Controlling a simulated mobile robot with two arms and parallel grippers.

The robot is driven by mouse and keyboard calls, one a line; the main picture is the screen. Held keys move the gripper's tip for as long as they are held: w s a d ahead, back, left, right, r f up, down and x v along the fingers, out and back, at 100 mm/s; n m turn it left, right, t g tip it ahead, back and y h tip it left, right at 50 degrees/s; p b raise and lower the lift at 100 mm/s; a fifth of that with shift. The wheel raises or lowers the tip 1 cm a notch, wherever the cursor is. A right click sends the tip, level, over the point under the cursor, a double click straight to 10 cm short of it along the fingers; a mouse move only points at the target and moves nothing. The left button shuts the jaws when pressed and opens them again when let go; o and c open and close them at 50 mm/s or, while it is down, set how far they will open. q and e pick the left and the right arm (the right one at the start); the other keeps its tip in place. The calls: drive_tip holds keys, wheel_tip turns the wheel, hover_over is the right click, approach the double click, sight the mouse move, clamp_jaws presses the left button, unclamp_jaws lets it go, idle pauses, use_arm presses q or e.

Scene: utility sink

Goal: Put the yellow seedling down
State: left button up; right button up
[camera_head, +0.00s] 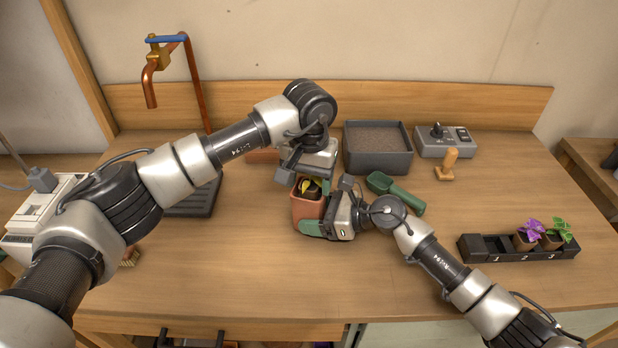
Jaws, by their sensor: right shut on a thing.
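The yellow seedling (311,187), with yellow leaves and a dark root plug, is at the mouth of a terracotta pot (307,208) in the middle of the bench. Whether it rests on the soil inside cannot be told. My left gripper (305,178) points down right over the seedling and partly covers it. Its fingertips are mostly hidden, so its opening is unclear. My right gripper (320,213) reaches in from the right and is shut on the pot, with a green fingertip along the pot's lower front.
A grey soil tray (380,160) stands behind, with a green scoop (408,198), a wooden tamper (447,165) and a control box (445,141) nearby. A black rack (485,254) at right holds purple (527,236) and green seedlings (556,234). The front middle bench is clear.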

sight(309, 185)
use_arm(q)
drive_tip(key=shift+r, duration=0.1)
wheel_tip(309, 185, up, 12)
idle(0.5)
use_arm(e)
drive_tip(key=o, duration=0.8)
drive_tip(key=shift+d, duration=0.1)
